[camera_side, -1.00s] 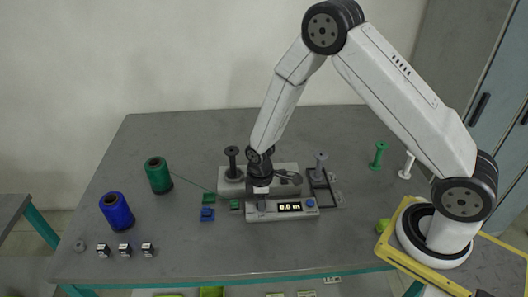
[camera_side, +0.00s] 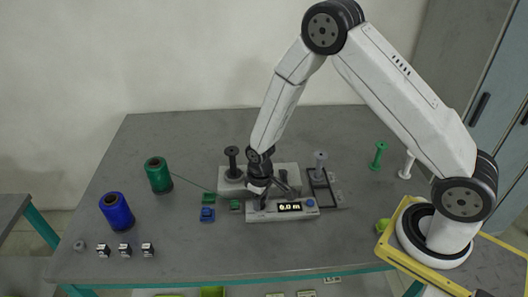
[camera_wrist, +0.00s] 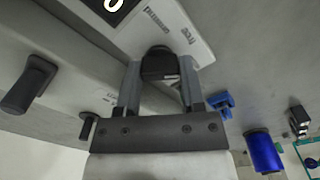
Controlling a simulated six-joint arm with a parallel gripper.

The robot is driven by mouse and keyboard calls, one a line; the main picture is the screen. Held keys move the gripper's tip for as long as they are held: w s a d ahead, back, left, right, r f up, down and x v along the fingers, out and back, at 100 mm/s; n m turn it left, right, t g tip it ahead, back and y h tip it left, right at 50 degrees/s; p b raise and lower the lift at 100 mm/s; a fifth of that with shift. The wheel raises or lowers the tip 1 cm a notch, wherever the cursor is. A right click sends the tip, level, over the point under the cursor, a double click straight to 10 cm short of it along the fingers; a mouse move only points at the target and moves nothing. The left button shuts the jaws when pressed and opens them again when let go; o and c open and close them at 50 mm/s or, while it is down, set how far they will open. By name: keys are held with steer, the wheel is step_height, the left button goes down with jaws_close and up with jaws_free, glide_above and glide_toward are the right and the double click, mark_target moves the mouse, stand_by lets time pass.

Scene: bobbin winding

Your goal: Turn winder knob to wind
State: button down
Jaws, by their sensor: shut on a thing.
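The winder's display panel (camera_side: 270,213) stands in front of the grey winder base (camera_side: 288,170); its lit display (camera_side: 290,207) appears to read 6.0 m. My gripper (camera_wrist: 160,75) is shut on the black winder knob (camera_wrist: 160,62), one finger on each side of it, in the wrist view. The lettered panel (camera_wrist: 185,38) lies just beyond the knob. In the side view my gripper (camera_side: 259,196) is low over the panel's left end, and the knob cannot be made out there. A green thread (camera_side: 190,182) runs from the green spool (camera_side: 159,175) toward the winder.
A blue spool (camera_side: 117,211), a blue clip (camera_side: 207,214) and several small cubes (camera_side: 125,250) are at the left. Green (camera_side: 378,156) and white (camera_side: 407,165) bobbins stand right.

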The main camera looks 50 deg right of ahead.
steer(key=shift+m, duration=1.2)
steer(key=shift+c, duration=1)
jaws_free()
steer(key=shift+r, duration=0.15)
steer(key=shift+r, duration=3.8)
steer(key=shift+r, duration=0.1)
steer(key=s+d+r+t, duration=0.2)
steer(key=s+r, duration=0.8)
steer(key=s, duration=0.2)
steer(key=shift+d+t, duration=0.3)
